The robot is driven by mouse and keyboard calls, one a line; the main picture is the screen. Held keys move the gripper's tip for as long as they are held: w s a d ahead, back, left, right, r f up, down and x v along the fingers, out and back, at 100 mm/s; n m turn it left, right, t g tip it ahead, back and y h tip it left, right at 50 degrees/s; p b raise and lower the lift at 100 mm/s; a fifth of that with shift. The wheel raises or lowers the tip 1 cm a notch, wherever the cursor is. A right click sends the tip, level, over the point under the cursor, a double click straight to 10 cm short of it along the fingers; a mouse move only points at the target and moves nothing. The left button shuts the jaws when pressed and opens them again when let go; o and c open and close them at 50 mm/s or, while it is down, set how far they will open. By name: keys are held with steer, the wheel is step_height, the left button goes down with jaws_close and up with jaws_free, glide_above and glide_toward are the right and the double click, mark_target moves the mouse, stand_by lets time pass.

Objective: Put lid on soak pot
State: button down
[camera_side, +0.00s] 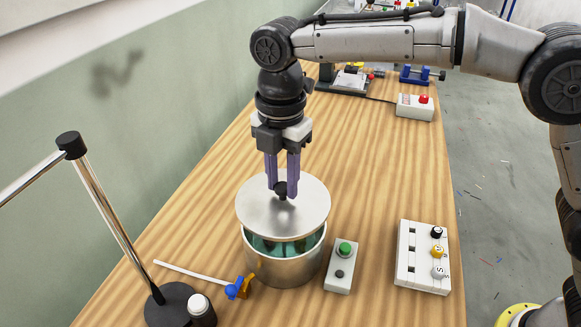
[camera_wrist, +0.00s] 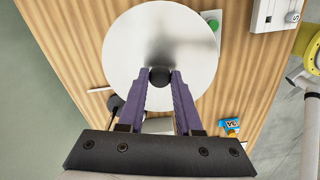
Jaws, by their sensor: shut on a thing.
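The lid (camera_side: 283,213) is a round metal disc with a black knob (camera_side: 282,191) at its middle. My gripper (camera_side: 282,189) is shut on this knob, and its purple fingers hold the lid slightly tilted over the soak pot. The soak pot (camera_side: 286,269) is a metal cylinder on the table with teal liquid inside. A gap shows between the lid and the pot's near rim; the lid hides the far rim. In the wrist view the lid (camera_wrist: 150,38) fills the upper middle, with the knob between my fingertips (camera_wrist: 160,76), and covers the pot.
A small box with a green button (camera_side: 341,265) stands right of the pot, and a white switch panel (camera_side: 423,257) farther right.

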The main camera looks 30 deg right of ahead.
mark_target(283, 200)
steer(key=shift+f, duration=2.75)
steer(key=shift+f, duration=0.2)
steer(key=shift+c, duration=0.2)
jaws_free()
stand_by(0.4)
steer(key=shift+r, duration=3.5)
jaws_close()
